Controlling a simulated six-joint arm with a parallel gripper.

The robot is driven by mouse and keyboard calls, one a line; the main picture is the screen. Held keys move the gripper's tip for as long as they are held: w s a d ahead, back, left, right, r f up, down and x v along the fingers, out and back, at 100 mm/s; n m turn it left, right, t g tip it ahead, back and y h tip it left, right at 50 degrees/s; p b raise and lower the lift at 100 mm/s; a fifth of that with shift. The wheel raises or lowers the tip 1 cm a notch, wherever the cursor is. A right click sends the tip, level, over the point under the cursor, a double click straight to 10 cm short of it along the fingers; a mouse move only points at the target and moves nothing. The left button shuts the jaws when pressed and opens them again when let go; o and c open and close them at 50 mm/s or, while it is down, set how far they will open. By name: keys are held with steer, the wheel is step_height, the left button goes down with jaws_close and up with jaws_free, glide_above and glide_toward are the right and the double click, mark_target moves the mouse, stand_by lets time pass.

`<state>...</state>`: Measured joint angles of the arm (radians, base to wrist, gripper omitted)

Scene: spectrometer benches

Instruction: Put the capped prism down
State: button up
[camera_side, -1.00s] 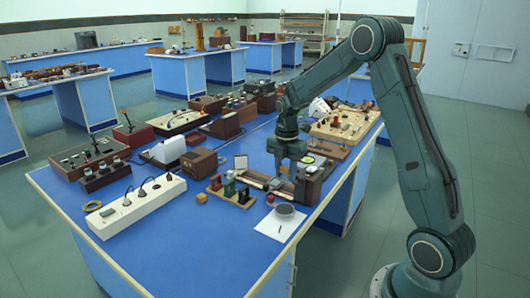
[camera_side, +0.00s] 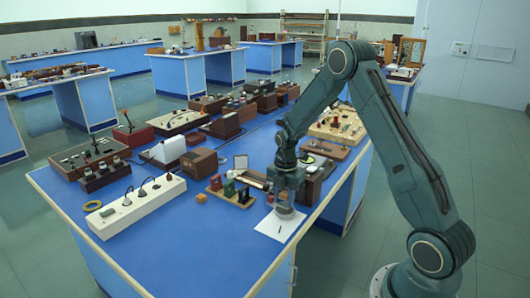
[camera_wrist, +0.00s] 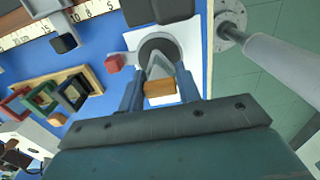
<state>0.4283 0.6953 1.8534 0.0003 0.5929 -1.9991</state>
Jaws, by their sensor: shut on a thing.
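My gripper (camera_side: 287,197) is low over a white sheet (camera_side: 268,230) near the front right of the blue bench. In the wrist view my gripper (camera_wrist: 158,84) is shut on the capped prism (camera_wrist: 158,88), which shows an orange-brown block and a pale triangular outline between the fingers. A dark grey round disc (camera_wrist: 158,46) lies on the white sheet (camera_wrist: 187,38), just beyond the prism in that view. I cannot tell whether the prism touches the disc or sheet. In the side view my gripper mostly hides the prism and disc.
A stand with red, green and black frames (camera_side: 230,190) is to the left. A scale (camera_wrist: 45,33) and dark boxes are near. Bare blue bench (camera_side: 190,240) lies at the front left.

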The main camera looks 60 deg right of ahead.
mark_target(284, 194)
steer(key=shift+f, duration=0.75)
steer(key=shift+f, duration=0.1)
steer(key=o, duration=1)
step_height(284, 194, up, 11)
steer(key=shift+r, duration=0.65)
